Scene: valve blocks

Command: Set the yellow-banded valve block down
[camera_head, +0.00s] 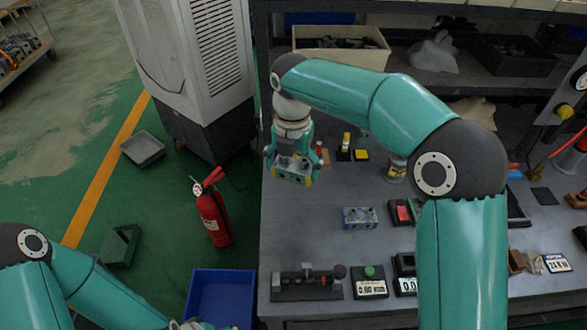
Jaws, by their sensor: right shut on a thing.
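The yellow-banded valve block (291,176) is a small metal block with yellow on its face. My right gripper (290,160) points down and is shut on it. The block is over the left part of the grey workbench (300,230), near its left edge. I cannot tell whether its underside touches the bench. A similar valve block with blue parts (360,217) sits on the bench, to the right and nearer. My left arm comes in at the lower left, and its gripper is cut off by the bottom edge.
Small yellow and black pieces (345,148) stand right of the held block. A dark fixture (307,283) and a green-button box (369,281) are at the front. The bench between is bare. A red extinguisher (213,212) and a blue bin (220,297) stand on the floor.

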